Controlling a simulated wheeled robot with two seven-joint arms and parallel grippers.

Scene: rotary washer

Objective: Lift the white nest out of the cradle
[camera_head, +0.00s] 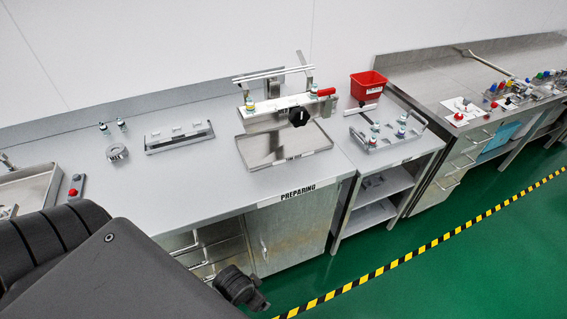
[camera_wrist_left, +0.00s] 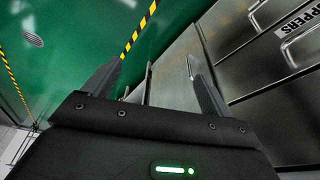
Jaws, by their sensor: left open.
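The white nest (camera_head: 276,106) appears to be the long pale block with small bottles near its ends, at the middle back of the steel worktop. It sits in a metal cradle with uprights (camera_head: 308,76), a black knob (camera_head: 299,117) and a red handle, above a shallow tray (camera_head: 247,152). How it is seated is too small to tell. My left gripper (camera_wrist_left: 150,82) is open and empty in the left wrist view, pointing at the green floor and cabinet fronts, well away from the nest. My right gripper is not in view.
A small rack (camera_head: 180,138) and round metal part (camera_head: 117,152) stand left of the tray. A red bin (camera_head: 368,85) and another fixture (camera_head: 387,133) stand on the trolley at right. Drawer handles (camera_head: 187,243) project from the bench front. The worktop's front middle is clear.

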